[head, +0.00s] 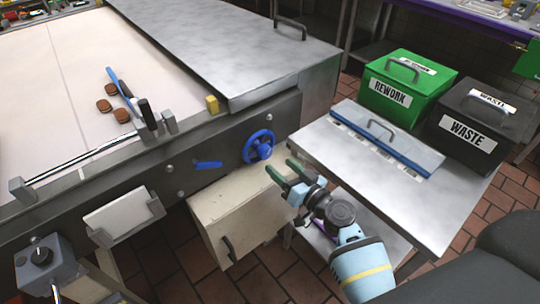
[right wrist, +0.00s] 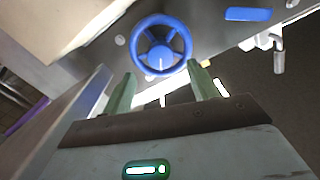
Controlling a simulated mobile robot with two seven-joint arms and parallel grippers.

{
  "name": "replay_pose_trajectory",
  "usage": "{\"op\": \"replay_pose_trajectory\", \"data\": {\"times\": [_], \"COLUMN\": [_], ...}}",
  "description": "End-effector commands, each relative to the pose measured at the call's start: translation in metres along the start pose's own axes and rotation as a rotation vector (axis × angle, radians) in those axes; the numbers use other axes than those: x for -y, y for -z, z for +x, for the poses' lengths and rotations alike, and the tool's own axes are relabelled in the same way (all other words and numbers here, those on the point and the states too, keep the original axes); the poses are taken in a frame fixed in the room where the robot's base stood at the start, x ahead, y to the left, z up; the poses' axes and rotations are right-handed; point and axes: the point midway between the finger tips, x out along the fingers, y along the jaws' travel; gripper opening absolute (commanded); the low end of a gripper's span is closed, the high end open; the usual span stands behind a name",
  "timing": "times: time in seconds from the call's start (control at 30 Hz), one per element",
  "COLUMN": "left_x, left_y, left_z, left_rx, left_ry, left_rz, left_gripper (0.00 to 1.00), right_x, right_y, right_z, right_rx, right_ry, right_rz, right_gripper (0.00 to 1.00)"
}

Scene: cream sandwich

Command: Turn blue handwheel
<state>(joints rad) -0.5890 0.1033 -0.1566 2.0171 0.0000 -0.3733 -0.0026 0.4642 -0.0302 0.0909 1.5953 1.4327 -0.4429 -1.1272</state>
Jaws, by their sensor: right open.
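The blue handwheel (head: 258,146) is mounted on the side panel of the conveyor machine in the head view. In the right wrist view the handwheel (right wrist: 161,46) shows as a spoked blue ring just beyond the fingertips. My right gripper (head: 279,167) is open, with green fingers pointing toward the wheel from its lower right. In the right wrist view the gripper (right wrist: 158,80) has its two fingers spread apart with nothing between them, and the wheel stands ahead of them. The wheel and fingers look apart. My left gripper is not in view.
A blue lever (head: 208,164) sits on the panel left of the wheel. A cream box (head: 235,215) stands below. A metal side table (head: 375,190) is close on the right, with the green REWORK bin (head: 405,85) and black WASTE bin (head: 474,122) behind it.

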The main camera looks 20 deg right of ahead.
Motion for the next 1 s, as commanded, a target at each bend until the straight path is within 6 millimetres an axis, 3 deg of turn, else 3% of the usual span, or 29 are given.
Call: {"op": "replay_pose_trajectory", "data": {"times": [0.2, 0.4, 0.83, 1.0], "left_x": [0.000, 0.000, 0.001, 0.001], "left_y": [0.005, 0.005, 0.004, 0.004], "left_z": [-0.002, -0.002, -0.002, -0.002], "left_rx": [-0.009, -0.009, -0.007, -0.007], "left_ry": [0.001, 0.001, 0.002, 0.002], "left_rz": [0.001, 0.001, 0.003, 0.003], "left_gripper": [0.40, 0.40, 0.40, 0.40], "right_x": [0.001, 0.001, 0.001, 0.001], "right_y": [0.002, 0.001, 0.000, 0.000], "right_z": [0.033, 0.054, 0.062, 0.062], "right_rx": [-0.003, -0.001, 0.000, 0.000], "right_ry": [0.001, 0.000, 0.000, 0.000], "right_rz": [0.003, 0.001, 0.001, 0.001], "right_gripper": [0.59, 0.59, 0.59, 0.40]}}
